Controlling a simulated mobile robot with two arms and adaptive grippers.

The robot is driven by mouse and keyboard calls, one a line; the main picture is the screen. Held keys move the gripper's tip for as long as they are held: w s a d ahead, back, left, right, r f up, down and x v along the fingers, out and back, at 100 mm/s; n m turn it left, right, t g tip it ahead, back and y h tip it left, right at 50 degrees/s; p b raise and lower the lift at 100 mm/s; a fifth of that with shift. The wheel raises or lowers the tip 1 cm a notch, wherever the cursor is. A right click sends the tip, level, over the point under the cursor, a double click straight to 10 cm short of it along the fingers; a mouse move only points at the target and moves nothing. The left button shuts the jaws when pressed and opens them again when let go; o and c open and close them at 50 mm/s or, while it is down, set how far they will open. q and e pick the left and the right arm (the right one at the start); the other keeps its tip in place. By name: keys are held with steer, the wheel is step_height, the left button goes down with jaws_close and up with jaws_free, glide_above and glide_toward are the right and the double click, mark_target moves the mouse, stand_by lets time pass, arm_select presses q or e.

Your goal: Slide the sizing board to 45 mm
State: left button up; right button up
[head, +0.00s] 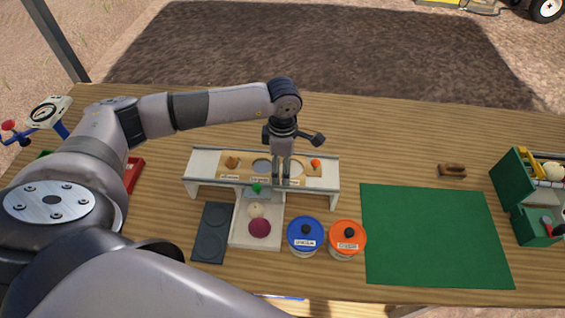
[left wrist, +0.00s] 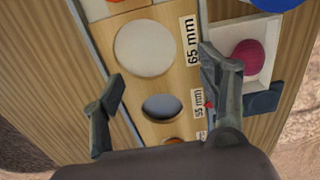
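The sizing board (head: 248,167), a wooden strip with round holes, lies in a white stand (head: 331,180) in the middle of the table. An orange knob-like piece (head: 315,163) is at its right end, and a brown piece (head: 232,162) shows near its left end. In the left wrist view the board (left wrist: 188,75) carries labels 65 mm and 55 mm; the third label is unreadable. My left gripper (head: 282,183) points down over the board's right half. Its fingers (left wrist: 163,95) are apart, on either side of the board, holding nothing; contact is unclear. My right gripper is out of view.
A green mat (head: 435,235) lies empty at right, near a green toolbox (head: 512,190).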

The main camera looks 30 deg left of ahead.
arm_select(q)
steer(key=shift+a+f, duration=0.1)
steer(key=shift+f, duration=0.05)
steer(key=c, duration=0.9)
jaws_close()
steer(key=shift+c, duration=1.6)
jaws_free()
steer(key=o, duration=0.9)
steer(key=shift+f, duration=0.2)
steer(key=o, duration=1.4)
steer(key=shift+w+r, duration=0.2)
steer(key=shift+r, duration=0.1)
